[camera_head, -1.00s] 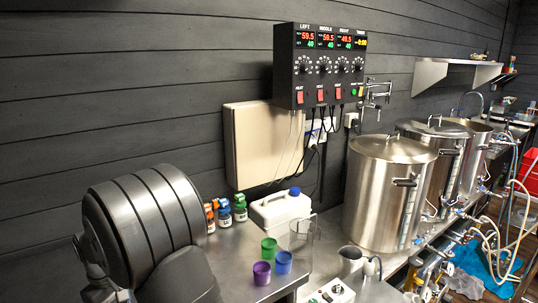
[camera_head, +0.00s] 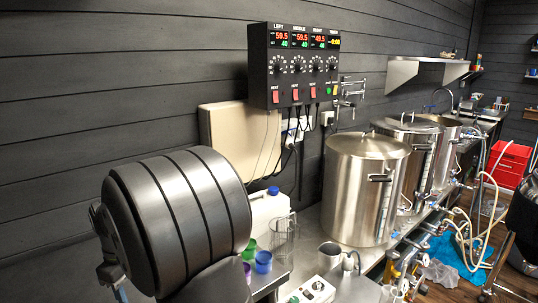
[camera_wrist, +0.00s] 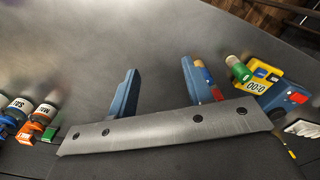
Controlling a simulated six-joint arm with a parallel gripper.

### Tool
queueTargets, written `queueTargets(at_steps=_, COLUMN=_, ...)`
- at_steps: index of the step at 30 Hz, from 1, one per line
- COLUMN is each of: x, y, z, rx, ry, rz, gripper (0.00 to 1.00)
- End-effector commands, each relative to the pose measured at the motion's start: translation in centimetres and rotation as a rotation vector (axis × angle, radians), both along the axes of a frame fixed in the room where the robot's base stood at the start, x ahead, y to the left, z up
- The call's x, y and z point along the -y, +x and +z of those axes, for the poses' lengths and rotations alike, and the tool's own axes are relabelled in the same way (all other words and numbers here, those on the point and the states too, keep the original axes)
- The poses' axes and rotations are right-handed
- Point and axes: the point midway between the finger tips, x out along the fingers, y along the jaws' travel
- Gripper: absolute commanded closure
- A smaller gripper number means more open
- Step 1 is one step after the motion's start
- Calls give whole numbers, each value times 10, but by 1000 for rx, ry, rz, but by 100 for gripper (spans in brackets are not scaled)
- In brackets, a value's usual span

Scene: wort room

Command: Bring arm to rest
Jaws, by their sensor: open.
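My gripper (camera_wrist: 160,68) shows in the wrist view with its two blue fingers spread apart and nothing between them. It is above a dark grey tabletop (camera_wrist: 150,30). In the head view my dark, rounded arm link fills the lower left, and the gripper itself cannot be made out there.
In the wrist view, labelled bottles (camera_wrist: 40,112) lie left of the gripper. A yellow meter (camera_wrist: 262,75) and a green-capped vial (camera_wrist: 238,68) are at right. In the head view, a control box (camera_head: 294,66), a white jug (camera_head: 268,212), cups (camera_head: 263,261) and steel kettles (camera_head: 362,200) line the wall.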

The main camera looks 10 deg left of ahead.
Motion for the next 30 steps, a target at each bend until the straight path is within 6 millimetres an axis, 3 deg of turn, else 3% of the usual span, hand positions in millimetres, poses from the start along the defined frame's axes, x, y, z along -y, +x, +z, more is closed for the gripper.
queueTargets(at_steps=2, x=13, y=7, z=9, rx=1, ry=2, rz=-4, gripper=54)
queueTargets(at_steps=15, x=70, y=73, z=-7, rx=-1, ry=0, rz=-347, gripper=54)
queueTargets(at_steps=30, x=148, y=133, z=-23, rx=-1, ry=0, rz=-723, gripper=54)
